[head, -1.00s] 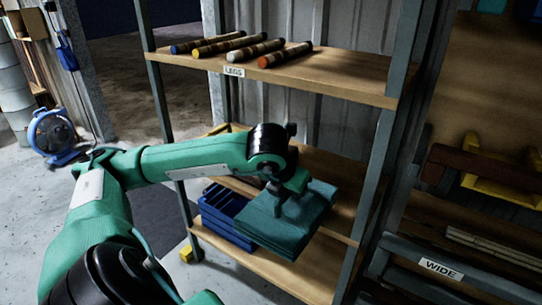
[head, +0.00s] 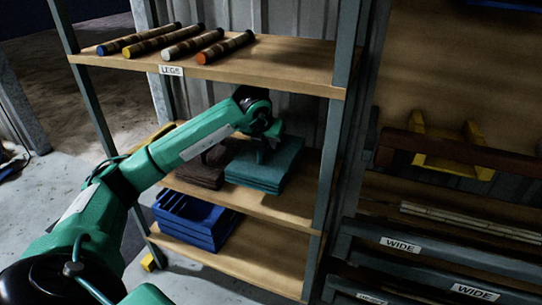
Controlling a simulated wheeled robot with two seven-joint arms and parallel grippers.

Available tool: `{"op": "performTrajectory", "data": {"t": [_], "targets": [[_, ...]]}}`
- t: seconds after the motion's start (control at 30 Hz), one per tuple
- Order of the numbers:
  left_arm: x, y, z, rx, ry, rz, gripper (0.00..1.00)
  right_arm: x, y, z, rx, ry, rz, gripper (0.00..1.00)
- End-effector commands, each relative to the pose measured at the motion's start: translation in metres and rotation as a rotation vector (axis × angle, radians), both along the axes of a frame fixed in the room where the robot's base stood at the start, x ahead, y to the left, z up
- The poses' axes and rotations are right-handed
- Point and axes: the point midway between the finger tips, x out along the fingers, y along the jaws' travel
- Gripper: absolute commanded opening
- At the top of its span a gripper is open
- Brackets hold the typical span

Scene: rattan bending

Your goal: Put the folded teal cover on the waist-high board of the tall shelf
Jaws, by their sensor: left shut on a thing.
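The folded teal cover (head: 265,166) is a flat, layered square at the middle board (head: 285,208) of the tall shelf (head: 327,165). It appears level and over the board; I cannot tell whether its underside touches the wood. My left gripper (head: 262,152) comes from above and is shut on the top of the cover, its fingertips partly hidden. A folded dark brown cover (head: 203,168) lies on the same board, just left of the teal one. My right gripper is not in view.
Several striped rods lie on the upper board (head: 270,68) marked LEGS. The shelf's front posts flank the opening. To the right is a rack labelled WIDE (head: 400,243). Free wood shows right of the teal cover.

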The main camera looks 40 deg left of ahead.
Motion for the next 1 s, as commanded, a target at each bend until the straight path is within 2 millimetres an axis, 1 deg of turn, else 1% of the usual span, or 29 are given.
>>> {"op": "performTrajectory", "data": {"t": [0.03, 0.1, 0.2, 0.47, 0.6, 0.67, 0.73, 0.97, 1.0], "targets": [[0.011, 0.002, 0.001, -0.005, -0.002, 0.003, 0.0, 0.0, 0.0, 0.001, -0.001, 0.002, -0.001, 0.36], [0.023, 0.005, 0.002, -0.003, -0.003, 0.002, 0.0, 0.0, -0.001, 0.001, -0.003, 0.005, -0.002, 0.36], [0.02, 0.005, -0.02, 0.0, 0.002, 0.0, 0.0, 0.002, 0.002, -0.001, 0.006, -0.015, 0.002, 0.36], [0.02, 0.005, -0.038, 0.0, -0.001, 0.001, 0.0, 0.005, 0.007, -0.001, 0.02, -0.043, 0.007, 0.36], [0.02, 0.005, -0.06, -0.001, 0.002, 0.001, 0.0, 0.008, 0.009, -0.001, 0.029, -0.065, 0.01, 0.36], [0.021, 0.005, -0.067, -0.001, 0.001, 0.001, 0.0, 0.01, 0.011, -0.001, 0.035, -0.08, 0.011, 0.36], [0.024, 0.006, -0.07, 0.0, -0.001, 0.002, 0.0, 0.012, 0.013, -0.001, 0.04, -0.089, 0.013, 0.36], [0.024, 0.006, -0.07, 0.001, -0.001, 0.001, 0.0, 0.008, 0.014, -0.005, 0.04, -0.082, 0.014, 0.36], [0.024, 0.006, -0.071, 0.001, 0.0, 0.0, 0.24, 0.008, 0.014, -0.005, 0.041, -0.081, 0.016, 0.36]]}}
